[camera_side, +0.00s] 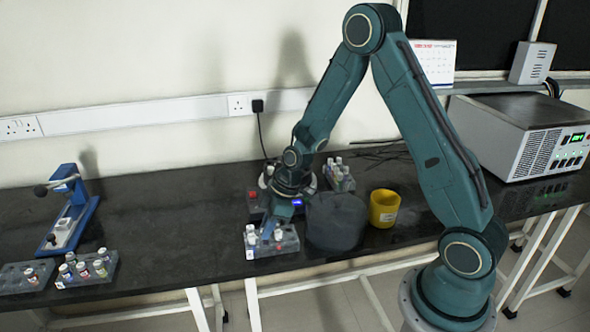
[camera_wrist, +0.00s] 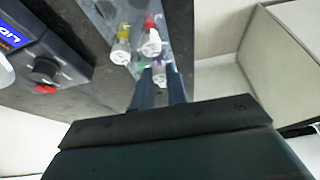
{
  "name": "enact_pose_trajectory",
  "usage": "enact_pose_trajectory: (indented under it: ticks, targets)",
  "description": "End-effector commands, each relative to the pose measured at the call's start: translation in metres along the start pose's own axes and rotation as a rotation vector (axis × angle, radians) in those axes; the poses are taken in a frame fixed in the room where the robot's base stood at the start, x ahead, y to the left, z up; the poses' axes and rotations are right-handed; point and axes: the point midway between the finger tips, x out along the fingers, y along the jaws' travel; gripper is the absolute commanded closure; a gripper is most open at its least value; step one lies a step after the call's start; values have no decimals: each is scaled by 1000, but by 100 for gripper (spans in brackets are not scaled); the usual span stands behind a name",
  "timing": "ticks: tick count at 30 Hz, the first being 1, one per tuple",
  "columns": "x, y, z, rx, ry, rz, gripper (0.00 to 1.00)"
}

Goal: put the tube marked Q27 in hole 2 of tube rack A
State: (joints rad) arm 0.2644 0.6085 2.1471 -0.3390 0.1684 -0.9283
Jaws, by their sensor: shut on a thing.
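My gripper (camera_side: 267,231) points down over a grey tube rack (camera_side: 290,242) near the table's front edge. In the wrist view, my gripper (camera_wrist: 161,90) is shut on a tube (camera_wrist: 158,74) with a whitish top and a hint of purple. I cannot tell whether this tube sits in a hole or is clear of the rack. A yellow-marked tube (camera_wrist: 121,46) and a red-marked tube (camera_wrist: 151,40) stand close beyond the fingers. The marks on the tubes and the rack's letter are too small to read, so I cannot pick out Q27 or rack A.
A dark grey lump (camera_side: 335,222) and a yellow cup (camera_side: 384,207) stand right of the rack. Another filled rack (camera_side: 338,177) is behind. Two racks (camera_side: 22,278) (camera_side: 88,271) and a blue press (camera_side: 68,212) are at left. The table between is clear.

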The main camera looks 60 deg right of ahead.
Motion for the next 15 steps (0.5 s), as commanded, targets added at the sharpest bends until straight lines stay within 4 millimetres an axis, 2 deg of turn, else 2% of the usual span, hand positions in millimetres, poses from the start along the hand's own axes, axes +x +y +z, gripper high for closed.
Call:
enact_pose_trajectory:
  ticks: [15]
  targets:
    - [8, 0, 4, 0, 0, 0, 100]
